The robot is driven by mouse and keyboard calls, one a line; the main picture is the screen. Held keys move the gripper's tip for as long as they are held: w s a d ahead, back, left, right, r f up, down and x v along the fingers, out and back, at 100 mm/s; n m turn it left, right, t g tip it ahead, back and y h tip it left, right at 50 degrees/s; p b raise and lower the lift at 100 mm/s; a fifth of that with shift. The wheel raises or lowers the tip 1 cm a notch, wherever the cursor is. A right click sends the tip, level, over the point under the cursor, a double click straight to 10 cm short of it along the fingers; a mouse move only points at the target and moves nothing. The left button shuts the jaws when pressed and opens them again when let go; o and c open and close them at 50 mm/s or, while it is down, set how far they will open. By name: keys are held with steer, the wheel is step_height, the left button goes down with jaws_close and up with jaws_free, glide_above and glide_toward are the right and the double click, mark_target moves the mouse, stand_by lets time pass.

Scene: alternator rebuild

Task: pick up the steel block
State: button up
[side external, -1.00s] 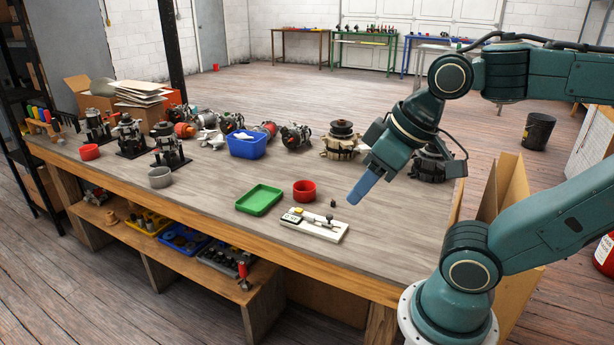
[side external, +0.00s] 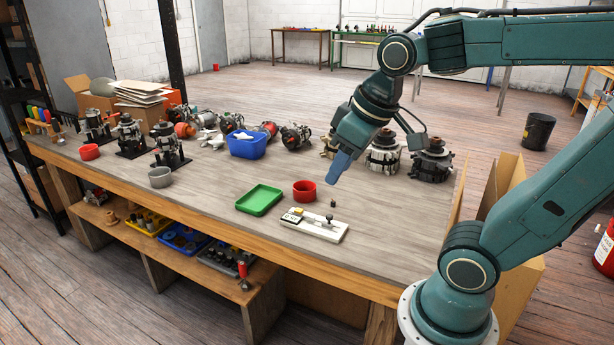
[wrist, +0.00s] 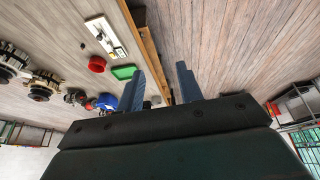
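A small dark block (side external: 333,204), which looks like the steel block, stands on the bench just right of the red bowl. A small dark spot (wrist: 82,46) beside the white fixture in the wrist view may be the same block. My gripper (side external: 333,181) points downward above the bench, over the area behind and above the block and apart from it. In the wrist view my gripper (wrist: 161,70) shows two blue fingers spread apart with nothing between them.
The red bowl (side external: 304,190), a green tray (side external: 259,200) and a white fixture (side external: 314,225) with a small knob sit close around the block. A blue bin (side external: 247,145) and several alternators stand farther back. The bench right of the fixture is clear.

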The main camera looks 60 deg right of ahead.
steer(key=w+d+f+g, duration=0.1)
steer(key=w+d+f, duration=0.1)
steer(key=w+d, duration=0.5)
steer(key=g, duration=0.4)
glide_above(314, 217)
step_height(314, 217, down, 15)
steer(key=shift+f, duration=0.25)
steer(key=shift+f, duration=0.1)
steer(key=shift+f, duration=4.15)
steer(key=shift+s+f, duration=0.1)
steer(key=shift+f, duration=2.5)
